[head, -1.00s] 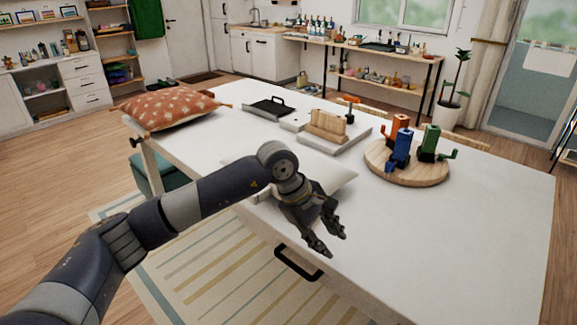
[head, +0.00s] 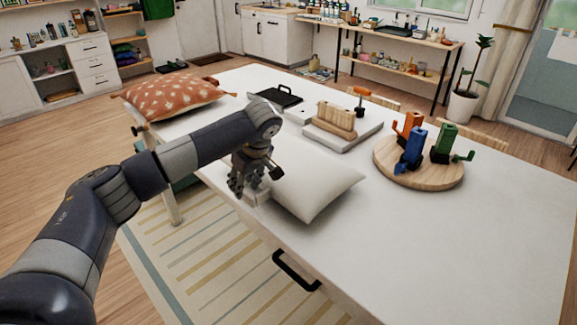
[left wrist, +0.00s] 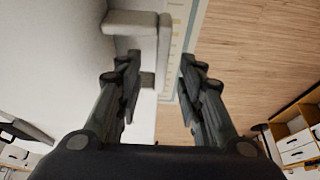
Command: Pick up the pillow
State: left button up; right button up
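A plain white pillow (head: 322,188) lies on the white table near its front edge, in the head view. A second pillow (head: 172,100), orange with a pale pattern, lies at the table's far left corner. My left gripper (head: 246,188) points down beside the white pillow's left side, near the front edge. In the left wrist view its two fingers (left wrist: 160,78) stand apart with nothing held between them. A pale, blocky object (left wrist: 138,24) shows beyond the left finger there; I cannot tell what it is. My right gripper is out of view.
On the white table (head: 430,240) are a round wooden board (head: 390,165) with coloured objects, a wooden holder (head: 336,120) on a grey slab and a black-handled tray (head: 276,97). A black handle (head: 296,272) sits on the table's front. The right front tabletop is clear.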

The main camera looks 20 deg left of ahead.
pick_arm(q)
jog(key=p+x, duration=0.1)
jog(key=x, duration=0.3)
jog(key=shift+s+f, duration=0.15)
jog(key=shift+c, duration=0.6)
grip_shut()
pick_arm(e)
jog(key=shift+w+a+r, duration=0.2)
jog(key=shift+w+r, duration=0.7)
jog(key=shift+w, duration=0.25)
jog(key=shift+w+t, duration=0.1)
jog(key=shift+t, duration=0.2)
